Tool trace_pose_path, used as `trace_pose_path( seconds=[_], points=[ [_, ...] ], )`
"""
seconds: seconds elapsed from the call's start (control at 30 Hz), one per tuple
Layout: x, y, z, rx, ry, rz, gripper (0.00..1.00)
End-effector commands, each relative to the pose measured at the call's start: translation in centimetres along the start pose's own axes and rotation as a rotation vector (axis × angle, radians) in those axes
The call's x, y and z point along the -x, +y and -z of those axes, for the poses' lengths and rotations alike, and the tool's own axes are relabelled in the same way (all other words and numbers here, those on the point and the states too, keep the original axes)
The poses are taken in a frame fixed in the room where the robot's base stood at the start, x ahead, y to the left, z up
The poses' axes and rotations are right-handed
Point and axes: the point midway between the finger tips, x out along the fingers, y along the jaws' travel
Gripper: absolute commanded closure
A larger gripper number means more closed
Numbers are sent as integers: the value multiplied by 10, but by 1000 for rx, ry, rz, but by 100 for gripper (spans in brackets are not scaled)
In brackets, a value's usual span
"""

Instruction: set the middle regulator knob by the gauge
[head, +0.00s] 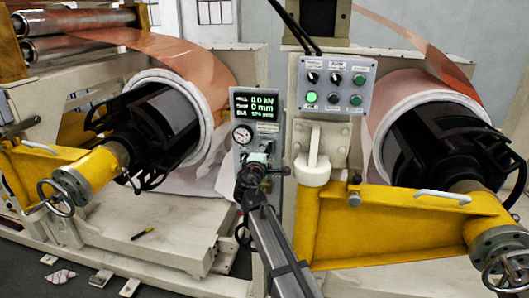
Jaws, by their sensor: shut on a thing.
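The gauge (242,135), a small round white dial, sits on a grey panel (270,140) under a green-lit display (256,106). The dial's needle is too small to read. My gripper (258,167) is at the panel just below and right of the gauge. It is shut on what appears to be the middle regulator knob, which is mostly hidden behind the fingers. A teal-grey fitting (257,157) shows just above the fingers. The other regulator knobs cannot be clearly told apart.
A button box (333,84) with a lit green button hangs up to the right, above a pale hook-shaped bracket (312,170). Yellow arms (390,225) with copper rolls stand on both sides. A handwheel (55,197) is at the left. Scraps lie on the floor.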

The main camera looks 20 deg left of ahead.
Motion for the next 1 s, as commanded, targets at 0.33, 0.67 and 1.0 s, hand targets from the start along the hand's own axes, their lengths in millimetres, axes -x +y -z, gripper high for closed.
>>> trace_pose_path(
  seconds=[0.33, 0.67, 1.0],
  points=[
    [-1, 4, 0, 332, 0, -2, 91],
    [-1, 5, 0, 646, 1, -2, 91],
    [-1, 6, 0, 969, 0, -2, 91]
  ],
)
